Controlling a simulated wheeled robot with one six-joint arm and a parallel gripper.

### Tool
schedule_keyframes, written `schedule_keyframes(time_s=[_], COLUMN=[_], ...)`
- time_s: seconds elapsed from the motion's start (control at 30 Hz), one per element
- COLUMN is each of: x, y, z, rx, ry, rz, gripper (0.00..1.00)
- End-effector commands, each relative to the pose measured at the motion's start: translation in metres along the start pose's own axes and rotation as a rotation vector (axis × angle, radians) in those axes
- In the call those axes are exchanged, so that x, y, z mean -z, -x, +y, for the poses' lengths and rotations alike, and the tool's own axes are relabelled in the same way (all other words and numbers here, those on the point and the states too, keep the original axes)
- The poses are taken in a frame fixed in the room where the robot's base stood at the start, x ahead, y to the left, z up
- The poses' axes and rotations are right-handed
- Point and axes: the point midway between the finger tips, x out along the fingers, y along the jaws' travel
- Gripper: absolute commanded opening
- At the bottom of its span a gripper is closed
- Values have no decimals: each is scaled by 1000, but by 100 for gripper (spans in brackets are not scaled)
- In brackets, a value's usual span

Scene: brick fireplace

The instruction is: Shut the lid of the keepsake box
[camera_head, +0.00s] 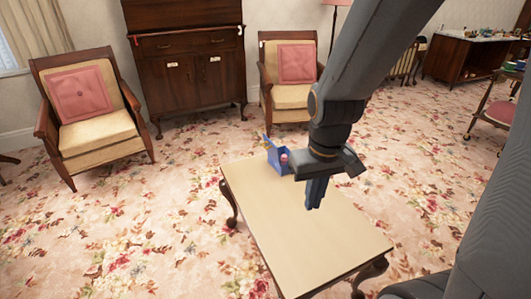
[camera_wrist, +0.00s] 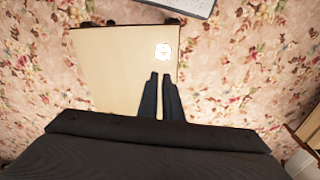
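The keepsake box (camera_head: 274,158) is small and blue and stands at the far end of the low table (camera_head: 285,215). Its lid (camera_head: 267,143) is raised, standing up at the box's left side. A small pink-red thing (camera_head: 284,158) shows in or against the box; I cannot tell which. My gripper (camera_head: 314,206) points down above the table, to the right of the box and nearer to me, apart from it. Its dark blue fingers are close together with nothing held. They also show in the wrist view (camera_wrist: 161,75), where the box is not visible. My wrist hides the area just right of the box.
Two armchairs with pink cushions (camera_head: 88,110) (camera_head: 291,82) flank a dark wooden cabinet (camera_head: 190,72) behind the table. A trolley (camera_head: 492,112) stands far right. Floral carpet around the table is clear. A bright white patch (camera_wrist: 162,51) shows on the tabletop.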

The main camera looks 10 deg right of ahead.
Motion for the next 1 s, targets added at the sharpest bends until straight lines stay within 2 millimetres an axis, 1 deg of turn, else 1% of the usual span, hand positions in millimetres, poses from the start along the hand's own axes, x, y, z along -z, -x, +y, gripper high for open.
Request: schedule_keyframes(time_s=[0.03, 0.07, 0.1, 0.17, 0.2, 0.27, 0.3, 0.37, 0.4, 0.47, 0.5, 0.6, 0.7, 0.8, 0.9, 1.0], x=[25, 41, 65, 100, 124, 157, 179, 210, 230, 258, 276, 317, 352, 380, 400, 412], y=[-16, -24, -35, -52, -63, -79, -89, -105, -116, -131, -141, -166, -190, -214, -237, -259], z=[0, 1, 1, 2, 2, 2, 2, 1, 1, 0, -1, -3, -7, -10, -14, -20], rx=[-4, -9, -18, -38, -55, -85, -109, -150, -180, -232, -270, -378, -502, -644, -801, -973], ry=[56, 96, 154, 243, 303, 391, 449, 535, 590, 671, 725, 855, 976, 1089, 1191, 1279], rz=[41, 74, 122, 194, 243, 313, 360, 428, 471, 536, 577, 674, 762, 838, 900, 947], gripper=[0, 0, 0, 0, 0, 0, 0, 0, 0, 0, 0, 0, 0, 0, 0, 0])
